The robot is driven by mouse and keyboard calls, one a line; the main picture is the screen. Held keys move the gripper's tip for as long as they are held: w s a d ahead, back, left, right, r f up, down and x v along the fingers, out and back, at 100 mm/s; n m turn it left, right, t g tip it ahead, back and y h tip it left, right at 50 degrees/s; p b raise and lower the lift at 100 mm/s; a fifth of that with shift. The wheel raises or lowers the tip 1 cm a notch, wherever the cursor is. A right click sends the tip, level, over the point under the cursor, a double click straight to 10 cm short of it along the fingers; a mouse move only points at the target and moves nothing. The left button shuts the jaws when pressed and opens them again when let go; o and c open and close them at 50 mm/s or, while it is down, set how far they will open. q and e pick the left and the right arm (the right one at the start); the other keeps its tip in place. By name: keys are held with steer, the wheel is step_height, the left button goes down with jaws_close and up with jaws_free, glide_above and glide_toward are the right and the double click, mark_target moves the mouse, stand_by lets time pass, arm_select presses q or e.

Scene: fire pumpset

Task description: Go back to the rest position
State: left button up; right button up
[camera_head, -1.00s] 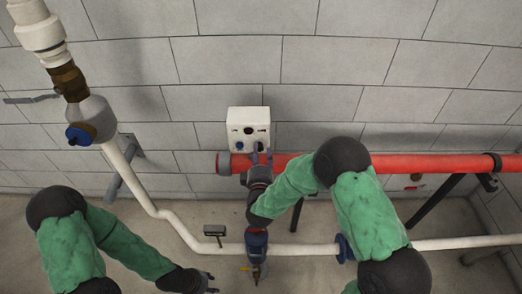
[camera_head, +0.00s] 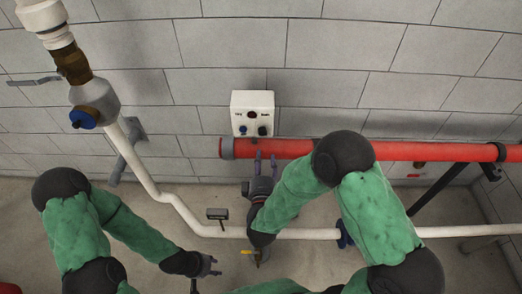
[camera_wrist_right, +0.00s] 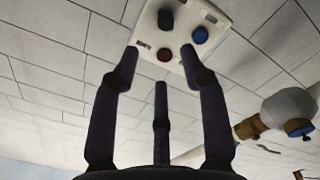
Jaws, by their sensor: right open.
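My right gripper (camera_head: 265,160) is below the white control box (camera_head: 252,101) in the head view, its fingers apart and pointing up toward the wall. The box carries a black knob, a blue knob and a red button. My left gripper (camera_head: 214,265) is low in the head view, left of the right forearm, and holds nothing that I can see. Its finger opening is too small to judge.
A red pipe (camera_head: 445,152) runs along the wall behind my right arm. A white pipe (camera_head: 145,175) with a blue-capped valve (camera_head: 83,119) comes down at left and bends along the floor. A small dark handle (camera_head: 217,213) stands near the left gripper.

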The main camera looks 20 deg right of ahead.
steer(key=s+a+f+m+g+y+b, duration=0.1)
steer(key=f+m+g+y, duration=0.15)
steer(key=f, duration=0.55)
steer(key=s+f+m+g+y+b, duration=0.1)
steer(key=s+f+g, duration=0.15)
steer(key=f, duration=0.45)
steer(key=a+f+m+g+y+b, duration=0.15)
steer(key=f+g, duration=0.25)
steer(key=f, duration=0.4)
steer(key=s+a+f+m+g+y, duration=0.1)
steer(key=s+f+m+g+y, duration=0.1)
steer(key=s, duration=0.6)
steer(key=s+a+f+m+g+y+b, duration=0.1)
steer(key=s+f+m+g+y, duration=0.1)
steer(key=s+f+m+g, duration=0.2)
steer(key=s+f+g, duration=0.2)
steer(key=s+f, duration=0.2)
steer(key=f, duration=0.1)
steer(key=shift+f+b, duration=0.2)
steer(key=shift+b, duration=0.1)
steer(key=shift+s, duration=0.1)
